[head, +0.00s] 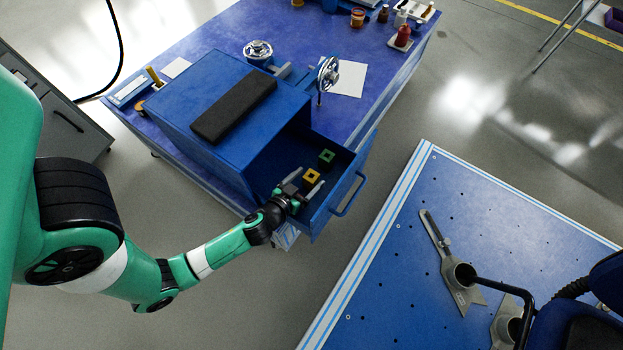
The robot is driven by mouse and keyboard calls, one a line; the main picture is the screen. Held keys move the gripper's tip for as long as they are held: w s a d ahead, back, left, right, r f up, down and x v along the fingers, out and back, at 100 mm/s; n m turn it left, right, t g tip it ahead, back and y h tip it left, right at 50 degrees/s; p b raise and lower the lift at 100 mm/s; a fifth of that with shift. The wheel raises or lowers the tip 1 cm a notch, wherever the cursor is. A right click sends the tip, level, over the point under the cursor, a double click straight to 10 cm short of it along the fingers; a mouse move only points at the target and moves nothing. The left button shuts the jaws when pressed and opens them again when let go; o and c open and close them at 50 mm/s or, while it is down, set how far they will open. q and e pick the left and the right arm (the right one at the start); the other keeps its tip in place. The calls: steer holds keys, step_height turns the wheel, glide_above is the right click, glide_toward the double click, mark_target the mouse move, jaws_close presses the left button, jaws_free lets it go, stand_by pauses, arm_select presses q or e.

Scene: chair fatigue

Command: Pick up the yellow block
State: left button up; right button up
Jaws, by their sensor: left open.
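The yellow block (312,177) is a small square piece with a hole in its middle. It lies inside the open blue drawer (343,190) of the workbench, in the head view. My left gripper (303,186) is open at the drawer, close to the yellow block on its lower left side. One finger appears right beside the block; I cannot tell whether it touches. A green block (326,157) of similar shape lies in the drawer, farther back to the upper right. My right gripper is not in view.
The drawer's front panel and handle (350,195) stand to the right of my gripper. A blue box with a black pad (234,110) is left of the drawer. Handwheels (328,73) stand on the bench. A blue perforated platform (400,270) lies at lower right.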

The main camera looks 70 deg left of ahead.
arm_select(q)
steer(key=shift+w+a+f, duration=0.1)
steer(key=shift+w+a, duration=0.2)
steer(key=shift+w, duration=0.05)
steer(key=shift+s, duration=0.15)
steer(key=shift+c, duration=0.7)
jaws_close()
